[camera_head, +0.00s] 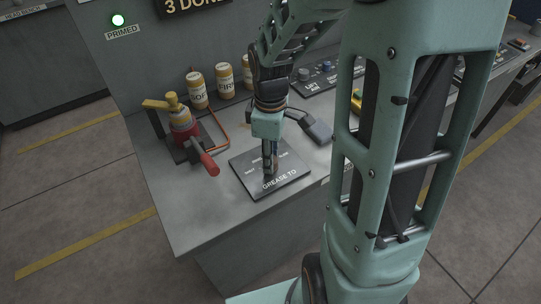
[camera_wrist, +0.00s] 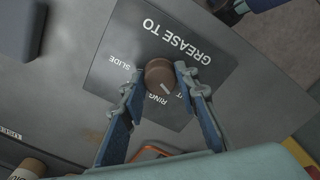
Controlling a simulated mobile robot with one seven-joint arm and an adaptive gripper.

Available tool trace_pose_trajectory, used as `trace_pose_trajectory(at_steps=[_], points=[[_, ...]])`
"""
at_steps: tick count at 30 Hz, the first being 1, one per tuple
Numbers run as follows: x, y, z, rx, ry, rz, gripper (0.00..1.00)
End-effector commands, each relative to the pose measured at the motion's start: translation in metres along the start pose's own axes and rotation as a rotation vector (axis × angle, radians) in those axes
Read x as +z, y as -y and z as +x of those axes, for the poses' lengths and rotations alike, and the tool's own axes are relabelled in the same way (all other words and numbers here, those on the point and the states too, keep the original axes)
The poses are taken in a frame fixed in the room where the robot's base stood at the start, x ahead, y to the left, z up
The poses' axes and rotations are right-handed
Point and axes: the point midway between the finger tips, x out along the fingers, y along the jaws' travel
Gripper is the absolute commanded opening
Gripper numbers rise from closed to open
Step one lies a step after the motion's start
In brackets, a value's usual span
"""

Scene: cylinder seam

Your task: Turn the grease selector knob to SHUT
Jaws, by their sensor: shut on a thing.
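The grease selector is a dark square plate (camera_head: 291,187) marked GREASE TO, on the grey bench top. In the wrist view the plate (camera_wrist: 125,38) appears turned over, with the labels SLIDE, RING and a partly hidden one ending in T. Its round brown knob (camera_wrist: 158,71) has a short white pointer line on the side toward the RING label and the partly hidden label. My gripper (camera_wrist: 160,77) is shut on the knob, one finger on each side. In the head view my gripper (camera_head: 270,168) points down onto the plate and hides the knob.
A red-handled grease pump (camera_head: 184,128) stands left of the plate. Several yellow-capped canisters (camera_head: 197,88) stand behind it. A dark grey object (camera_head: 318,128) lies right of my gripper, and a control panel (camera_head: 318,76) sits farther back. The bench's front left is clear.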

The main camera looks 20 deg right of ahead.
Motion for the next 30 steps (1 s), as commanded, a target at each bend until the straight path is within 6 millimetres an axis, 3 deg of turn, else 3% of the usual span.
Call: trace_pose_trajectory(at_steps=[5,6,10,20,25,30], points=[[-0.001,-0.001,-0.001,0.002,-0.001,-0.002,0.04],[-0.001,-0.001,-0.001,0.002,-0.001,-0.002,0.33],[-0.001,-0.001,-0.001,0.002,-0.001,-0.001,0.46],[0.0,-0.001,-0.004,0.002,0.0,0.0,0.46],[-0.001,-0.001,-0.027,0.006,-0.003,0.002,0.46],[-0.001,-0.002,-0.065,0.008,-0.003,0.001,0.46]])
